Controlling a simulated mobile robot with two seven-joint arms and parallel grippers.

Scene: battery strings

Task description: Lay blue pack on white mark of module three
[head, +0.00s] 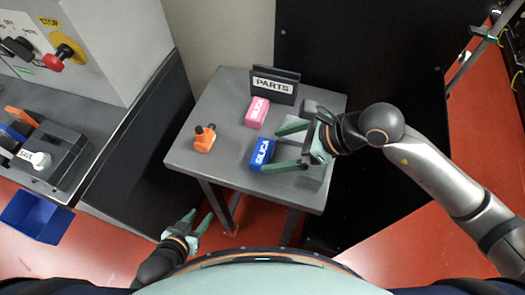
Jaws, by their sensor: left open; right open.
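The blue pack (262,153), lettered SILICA, lies on the small grey table (226,131). My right gripper (277,148) is open with its green fingers just to the right of the blue pack. One finger is above and one below its right side in the picture; I cannot tell whether they touch it. My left gripper (199,219) is open and empty, low in front of the table's left side. Module three and its white mark cannot be made out in this view.
A pink SILICA pack (257,112), an orange part (204,138) and a PARTS sign (275,84) stand on the table. At left are a bench with a dark unit (50,155), a grey control box (105,40) with a red knob, and a blue bin (37,217).

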